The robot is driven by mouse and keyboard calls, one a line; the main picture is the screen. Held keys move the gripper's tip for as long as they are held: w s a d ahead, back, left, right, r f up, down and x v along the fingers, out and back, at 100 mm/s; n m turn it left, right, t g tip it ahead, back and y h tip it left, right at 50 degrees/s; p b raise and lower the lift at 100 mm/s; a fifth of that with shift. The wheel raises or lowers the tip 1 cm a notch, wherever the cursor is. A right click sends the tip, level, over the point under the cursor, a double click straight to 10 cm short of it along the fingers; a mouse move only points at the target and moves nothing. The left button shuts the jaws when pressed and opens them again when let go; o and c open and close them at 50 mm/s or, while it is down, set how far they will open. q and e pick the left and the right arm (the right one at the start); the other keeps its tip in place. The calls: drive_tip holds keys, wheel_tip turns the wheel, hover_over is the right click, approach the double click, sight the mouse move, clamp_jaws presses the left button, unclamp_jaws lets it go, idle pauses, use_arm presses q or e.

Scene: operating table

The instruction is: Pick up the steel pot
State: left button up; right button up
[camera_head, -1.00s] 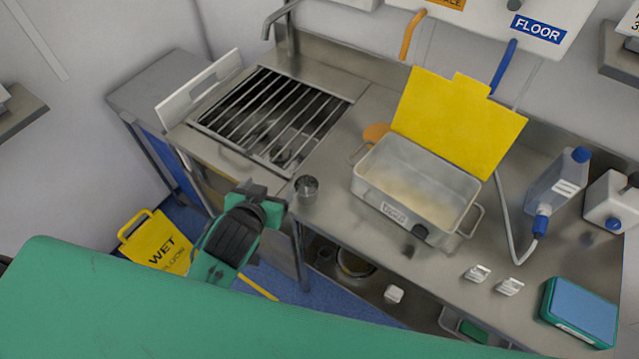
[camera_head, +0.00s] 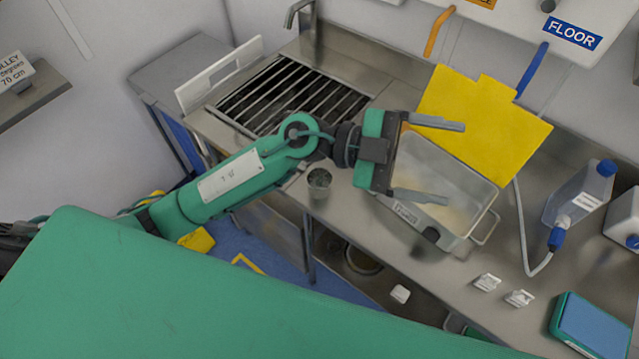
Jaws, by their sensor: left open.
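A small round steel pot (camera_head: 319,183) stands upright on the steel counter, near its front edge, between the sink and the large box. My left gripper (camera_head: 430,160) is open and empty, its two fingers spread and pointing right. In the picture it lies to the right of the steel pot and over the left part of the open box. The gripper's height above the counter is hard to tell. My right gripper is not in view.
An open translucent box (camera_head: 455,205) with a yellow lid (camera_head: 480,125) behind it sits on the counter (camera_head: 390,245). A barred sink (camera_head: 270,95) is on the left. A bottle (camera_head: 580,195), small white pieces (camera_head: 487,282) and a blue-topped case (camera_head: 592,330) stand right. A green surface (camera_head: 200,290) fills the front.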

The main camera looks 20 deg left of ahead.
use_arm(q)
wheel_tip(320, 180, down, 6)
drive_tip(key=m+g+y, duration=0.2)
drive_tip(key=y, duration=0.3)
drive_tip(key=n+t+y, duration=0.3)
drive_tip(key=n+y, duration=0.3)
drive_tip(key=y, duration=0.9)
hover_over(320, 180)
drive_tip(key=s, duration=0.3)
wheel_tip(320, 180, down, 10)
drive_tip(key=f, duration=0.2)
drive_tip(key=f+p, duration=0.1)
drive_tip(key=f, duration=0.4)
drive_tip(key=shift+d+f+p, duration=0.1)
drive_tip(key=shift+d+p, duration=0.25)
drive_tip(key=shift+p, duration=0.05)
drive_tip(key=f, duration=0.1)
drive_tip(key=f+p, duration=0.1)
drive_tip(key=f, duration=0.1)
drive_tip(key=f+p, duration=0.1)
drive_tip(key=shift+w+f, duration=0.3)
drive_tip(key=shift+f, duration=0.4)
drive_tip(key=c, duration=1.1)
